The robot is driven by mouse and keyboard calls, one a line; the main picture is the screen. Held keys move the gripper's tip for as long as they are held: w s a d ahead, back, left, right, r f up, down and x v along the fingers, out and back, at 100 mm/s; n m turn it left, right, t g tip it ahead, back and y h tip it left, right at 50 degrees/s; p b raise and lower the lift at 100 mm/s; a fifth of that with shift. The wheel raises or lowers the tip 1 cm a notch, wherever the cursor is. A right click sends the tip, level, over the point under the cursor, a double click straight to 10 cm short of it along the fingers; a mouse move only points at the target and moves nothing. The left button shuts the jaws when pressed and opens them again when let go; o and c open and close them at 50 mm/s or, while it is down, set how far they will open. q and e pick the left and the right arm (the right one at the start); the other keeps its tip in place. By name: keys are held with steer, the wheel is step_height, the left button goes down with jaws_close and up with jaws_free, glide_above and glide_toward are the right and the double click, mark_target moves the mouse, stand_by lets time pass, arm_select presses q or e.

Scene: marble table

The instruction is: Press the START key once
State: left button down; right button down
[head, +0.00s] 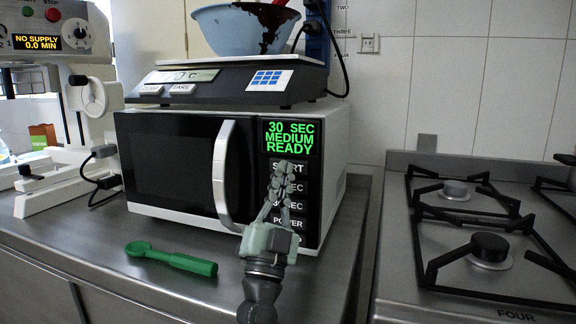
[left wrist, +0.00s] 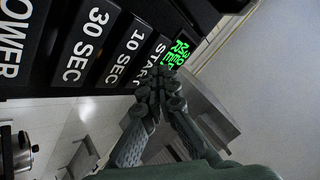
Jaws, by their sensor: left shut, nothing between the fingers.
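The START key (head: 298,167) is the top key in the column on the microwave (head: 180,160), just under the display (head: 290,137), which reads "30 SEC MEDIUM READY". My left gripper (head: 284,171) is shut and empty, its fingertips in front of the START key and covering part of its label. In the left wrist view, the fingertips (left wrist: 157,86) are close to the START key (left wrist: 151,63); I cannot tell whether they touch it. The 10 SEC key (left wrist: 123,53), 30 SEC key (left wrist: 86,46) and POWER key (head: 287,223) sit below START. My right gripper is not in view.
A scale (head: 225,85) holding a blue bowl (head: 240,30) stands on the microwave. A green scoop (head: 172,258) lies on the counter in front. A white machine (head: 62,130) stands at the left, a gas hob (head: 480,235) at the right.

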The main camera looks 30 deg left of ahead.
arm_select(q)
steer(key=shift+w+a, duration=0.1)
steer(key=shift+w, duration=0.25)
stand_by(0.7)
steer(key=shift+s, duration=0.15)
stand_by(0.3)
steer(key=shift+s+d+p, duration=0.2)
steer(key=shift+s+p, duration=0.3)
steer(key=shift+s, duration=0.1)
steer(key=s, duration=0.2)
steer(key=s+d+p, duration=0.1)
steer(key=s, duration=0.2)
steer(key=shift+d, duration=0.1)
stand_by(0.9)
